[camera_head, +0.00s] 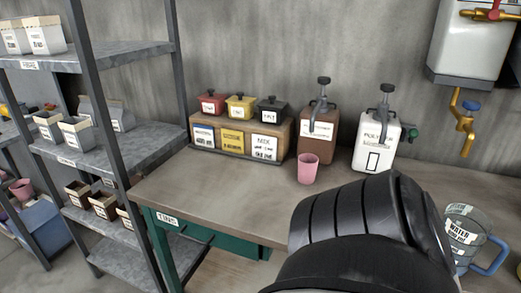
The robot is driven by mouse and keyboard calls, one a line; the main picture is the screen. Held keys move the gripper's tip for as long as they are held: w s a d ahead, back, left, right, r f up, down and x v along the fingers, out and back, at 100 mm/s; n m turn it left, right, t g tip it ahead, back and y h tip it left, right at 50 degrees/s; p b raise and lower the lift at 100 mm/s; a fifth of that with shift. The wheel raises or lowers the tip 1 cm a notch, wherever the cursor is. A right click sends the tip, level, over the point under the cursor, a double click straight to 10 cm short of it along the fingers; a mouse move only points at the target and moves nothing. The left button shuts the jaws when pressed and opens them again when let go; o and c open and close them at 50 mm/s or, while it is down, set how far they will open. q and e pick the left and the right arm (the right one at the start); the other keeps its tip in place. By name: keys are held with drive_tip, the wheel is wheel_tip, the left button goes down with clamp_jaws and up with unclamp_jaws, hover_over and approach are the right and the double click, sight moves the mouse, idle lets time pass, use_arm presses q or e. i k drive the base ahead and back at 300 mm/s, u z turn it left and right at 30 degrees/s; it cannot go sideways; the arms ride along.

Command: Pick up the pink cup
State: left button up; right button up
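A pink cup (308,169) stands upright on the workbench (215,183), in front of a brown pump-top canister. Nothing touches the cup. A large black ribbed part at the bottom middle, which looks like one of my arm links, covers the front right of the bench. I see no gripper fingers in this view, so neither gripper shows.
Behind the cup stand the brown canister (317,130), a white pump-top canister (377,140) and a wooden box (240,140) with red, yellow and black lidded pots. A water jug (463,238) is at right. A metal shelf (110,65) stands left. The bench left of the cup is clear.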

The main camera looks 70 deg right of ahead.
sight(308, 169)
drive_tip(key=i, duration=1.2)
drive_tip(key=z, duration=2.3)
